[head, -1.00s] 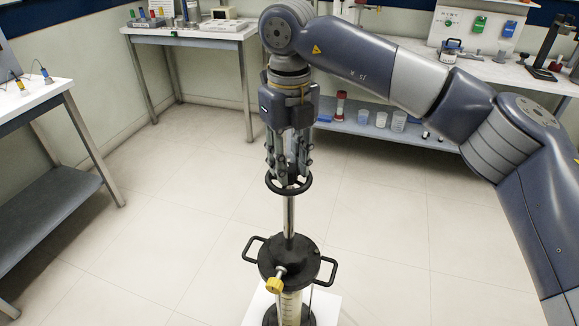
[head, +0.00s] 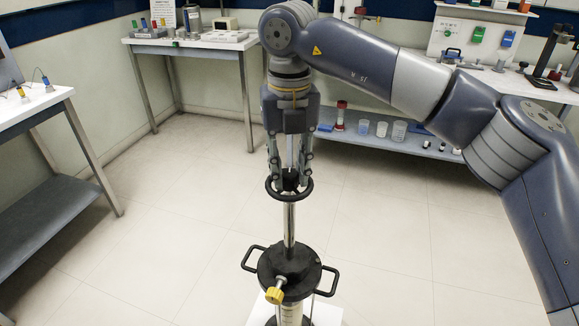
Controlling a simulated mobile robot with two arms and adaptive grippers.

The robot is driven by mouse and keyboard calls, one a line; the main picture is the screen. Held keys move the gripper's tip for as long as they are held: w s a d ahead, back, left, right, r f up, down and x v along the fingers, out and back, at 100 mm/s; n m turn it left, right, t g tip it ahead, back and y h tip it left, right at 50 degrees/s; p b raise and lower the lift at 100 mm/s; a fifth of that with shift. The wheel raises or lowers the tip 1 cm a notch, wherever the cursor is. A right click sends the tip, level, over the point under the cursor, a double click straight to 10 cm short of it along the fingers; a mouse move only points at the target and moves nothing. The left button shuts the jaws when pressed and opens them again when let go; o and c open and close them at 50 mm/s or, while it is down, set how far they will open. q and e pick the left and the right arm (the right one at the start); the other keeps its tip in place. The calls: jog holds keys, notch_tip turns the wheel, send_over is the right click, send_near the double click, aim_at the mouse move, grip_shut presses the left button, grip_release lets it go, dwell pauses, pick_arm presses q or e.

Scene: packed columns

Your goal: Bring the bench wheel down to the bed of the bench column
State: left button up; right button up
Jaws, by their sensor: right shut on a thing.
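The bench wheel (head: 291,197), a black ring, sits at the top of the rod, well above the lid. My right gripper (head: 290,180) points straight down from above and is shut on the wheel at its hub. Its fingers hide part of the wheel. The bed is mostly hidden under the lid and cut by the lower edge. My left gripper is out of view.
A yellow knob (head: 275,295) sticks out at the lid's front. A white plate (head: 327,315) lies under the column. Benches stand at the left (head: 45,103), back left (head: 190,41) and back right. The tiled floor around the column is clear.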

aim_at(289, 173)
jog(key=shift+r, duration=0.15)
jog(key=o, duration=1)
jog(key=shift+o, duration=0.2)
notch_tip(289, 173, up, 12)
